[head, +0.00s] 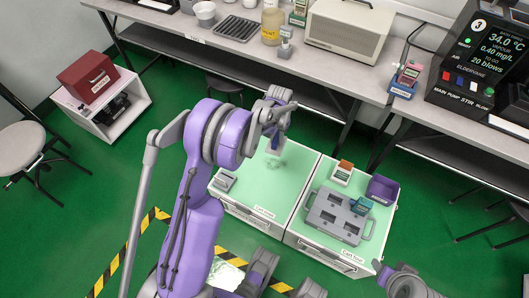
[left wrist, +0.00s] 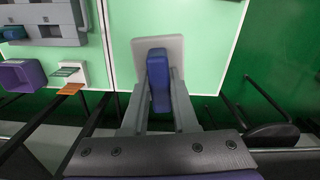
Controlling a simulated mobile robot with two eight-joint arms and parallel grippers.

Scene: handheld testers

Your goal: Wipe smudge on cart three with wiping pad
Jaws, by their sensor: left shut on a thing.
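My left gripper (head: 275,128) is above the back part of cart three (head: 256,178), the left of two green-topped white carts. It is shut on the blue handle of the wiping pad (head: 274,147). In the left wrist view the gripper (left wrist: 159,105) grips the blue handle, and the pad's grey base (left wrist: 174,45) shows against the green top. I cannot tell whether the pad touches the top. A faint darker smudge (head: 275,164) shows just in front of the pad in the head view. My right gripper (head: 388,274) is partly in view at the lower right; its jaws are unclear.
A small grey object (head: 223,181) sits on cart three's left edge. Cart four (head: 312,243), on the right, bears a grey slotted block (head: 338,214), a purple bin (head: 382,189) and small testers. A long bench (head: 220,47) with equipment stands behind.

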